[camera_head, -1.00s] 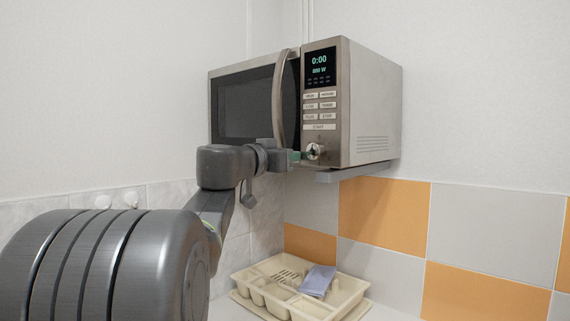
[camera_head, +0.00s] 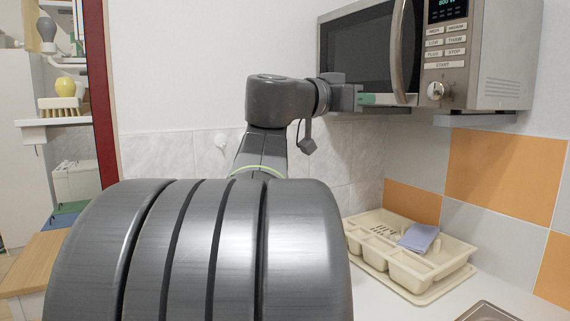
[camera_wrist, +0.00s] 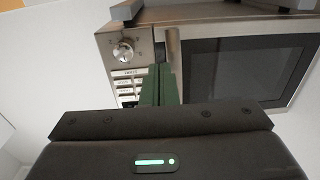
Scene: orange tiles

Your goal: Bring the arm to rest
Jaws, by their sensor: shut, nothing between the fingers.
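My gripper (camera_head: 366,98) is shut and empty, in front of the lower edge of the microwave door. In the wrist view its green fingers (camera_wrist: 159,86) are together, with the microwave (camera_wrist: 245,72) behind them. The microwave (camera_head: 508,55) is on a wall shelf, its door closed. Whether the fingers touch the microwave I cannot tell.
A cream cutlery tray (camera_head: 408,275) with a folded blue cloth (camera_head: 418,238) stands on the white counter (camera_head: 375,305) below. At left are a red post (camera_head: 101,95) and a shelf with a brush (camera_head: 60,105). Wall space left of the microwave is free.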

